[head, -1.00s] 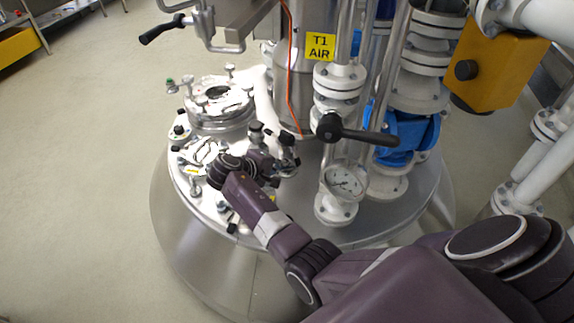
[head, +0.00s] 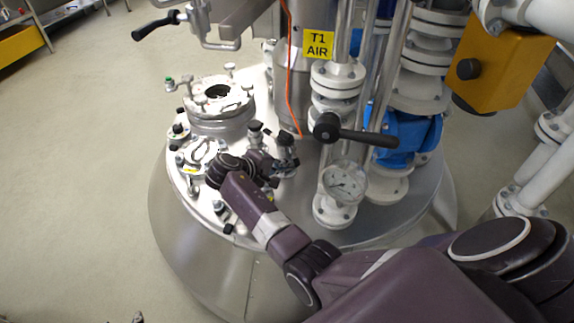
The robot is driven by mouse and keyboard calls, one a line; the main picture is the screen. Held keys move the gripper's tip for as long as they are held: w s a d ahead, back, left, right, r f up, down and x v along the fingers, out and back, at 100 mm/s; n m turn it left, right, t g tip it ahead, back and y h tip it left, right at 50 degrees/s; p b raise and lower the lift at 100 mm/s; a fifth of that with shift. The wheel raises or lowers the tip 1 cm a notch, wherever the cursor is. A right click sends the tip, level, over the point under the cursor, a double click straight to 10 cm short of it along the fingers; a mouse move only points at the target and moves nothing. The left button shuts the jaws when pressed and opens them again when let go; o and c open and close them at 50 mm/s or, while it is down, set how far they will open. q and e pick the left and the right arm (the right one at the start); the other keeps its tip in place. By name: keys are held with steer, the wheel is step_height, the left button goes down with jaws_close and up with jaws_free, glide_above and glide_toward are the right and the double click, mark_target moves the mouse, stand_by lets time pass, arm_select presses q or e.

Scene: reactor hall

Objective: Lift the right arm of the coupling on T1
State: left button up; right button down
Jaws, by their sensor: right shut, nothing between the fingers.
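The vessel T1 is a steel tank with a domed lid (head: 398,218), below the yellow "T1 AIR" label (head: 318,44). A small upright fitting with a black top (head: 256,132) stands on the lid and looks like the coupling. Its arms are too small and too covered by my wrist to tell apart. My right gripper (head: 284,165) is shut and empty, just right of this fitting and low over the lid. I cannot tell whether it touches anything. A small dark tip (head: 138,317) at the bottom edge may be my left gripper.
A round manway with clamps (head: 220,108) is left of the fitting. A pressure gauge (head: 344,182) and a black-handled valve (head: 355,134) stand close on the right. An orange cable (head: 290,85) hangs behind. Open floor (head: 85,150) lies to the left.

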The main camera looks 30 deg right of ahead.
steer(key=shift+d+f, duration=0.1)
steer(key=shift+d, duration=0.15)
steer(key=shift+s+d+f, duration=0.1)
steer(key=shift+s+f, duration=0.05)
steer(key=shift+f, duration=0.5)
steer(key=a, duration=0.3)
steer(key=s+a+p, duration=0.1)
steer(key=a, duration=0.1)
steer(key=shift+a, duration=0.4)
steer(key=shift+s+a, duration=0.25)
steer(key=shift+a, duration=0.3)
arm_select(q)
steer(key=s+a+f+g, duration=0.1)
steer(key=s+f+g, duration=0.2)
steer(key=s, duration=0.3)
steer(key=shift+a+f+y, duration=0.15)
steer(key=shift+a+y, duration=0.2)
steer(key=shift+y, duration=0.05)
arm_select(e)
steer(key=shift+a, duration=0.1)
